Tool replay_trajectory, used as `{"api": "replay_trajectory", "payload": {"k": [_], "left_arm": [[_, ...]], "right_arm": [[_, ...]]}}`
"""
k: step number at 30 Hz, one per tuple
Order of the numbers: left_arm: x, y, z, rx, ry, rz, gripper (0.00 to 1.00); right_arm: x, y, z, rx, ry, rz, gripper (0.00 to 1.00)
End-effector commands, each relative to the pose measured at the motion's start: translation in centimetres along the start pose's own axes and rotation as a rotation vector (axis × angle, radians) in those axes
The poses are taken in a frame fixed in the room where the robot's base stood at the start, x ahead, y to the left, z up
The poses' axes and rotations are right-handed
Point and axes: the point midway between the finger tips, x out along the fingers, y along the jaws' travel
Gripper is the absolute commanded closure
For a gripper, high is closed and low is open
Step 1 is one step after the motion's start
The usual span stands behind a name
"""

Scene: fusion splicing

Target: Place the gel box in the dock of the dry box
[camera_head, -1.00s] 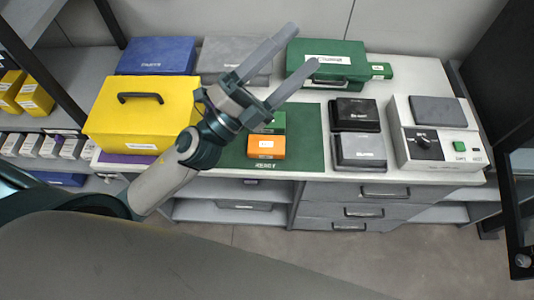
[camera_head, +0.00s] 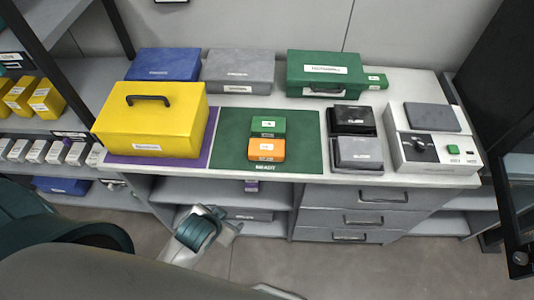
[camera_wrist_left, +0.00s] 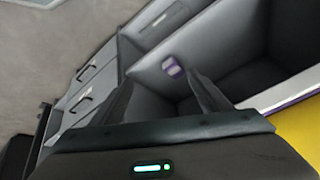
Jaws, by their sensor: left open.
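I cannot read which box is the gel box or the dry box. A small purple and white box (camera_head: 252,186) sits on the shelf under the counter; it also shows in the left wrist view (camera_wrist_left: 172,66). Large lidded boxes stand at the back of the counter: blue (camera_head: 162,65), grey (camera_head: 238,68) and green (camera_head: 325,72), the green one with a small green part (camera_head: 375,81) at its right side. My left gripper (camera_wrist_left: 158,78) is open and empty, its fingers pointing into the shelf bay, with the purple box beyond them. My right gripper is not in view.
A yellow case (camera_head: 150,118) stands on a purple mat at the counter's left. A green mat (camera_head: 232,135) bears a small green box (camera_head: 268,127) and an orange box (camera_head: 266,149). Black and grey boxes and a device (camera_head: 430,150) stand at right. Drawers (camera_head: 350,215) flank the shelf bay.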

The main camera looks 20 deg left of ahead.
Motion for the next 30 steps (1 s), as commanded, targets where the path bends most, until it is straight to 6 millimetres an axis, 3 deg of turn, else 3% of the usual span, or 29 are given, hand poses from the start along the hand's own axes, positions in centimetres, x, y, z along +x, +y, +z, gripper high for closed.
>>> {"api": "replay_trajectory", "payload": {"k": [8, 12, 18, 24, 30], "left_arm": [[9.8, 2.6, 6.7, 0.002, -0.089, 0.04, 0.3], [15.4, 4.2, 11.7, 0.003, -0.136, 0.062, 0.3], [21.9, 6.5, 20.3, -0.002, -0.205, 0.093, 0.3], [26.1, 8.7, 29.7, -0.013, -0.275, 0.118, 0.3], [27.8, 10.4, 38.5, -0.026, -0.34, 0.136, 0.3]], "right_arm": [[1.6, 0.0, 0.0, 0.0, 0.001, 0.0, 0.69], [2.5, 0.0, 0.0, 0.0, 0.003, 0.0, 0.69], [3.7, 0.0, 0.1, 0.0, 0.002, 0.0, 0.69], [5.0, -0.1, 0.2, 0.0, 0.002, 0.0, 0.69], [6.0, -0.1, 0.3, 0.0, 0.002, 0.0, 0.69]]}}
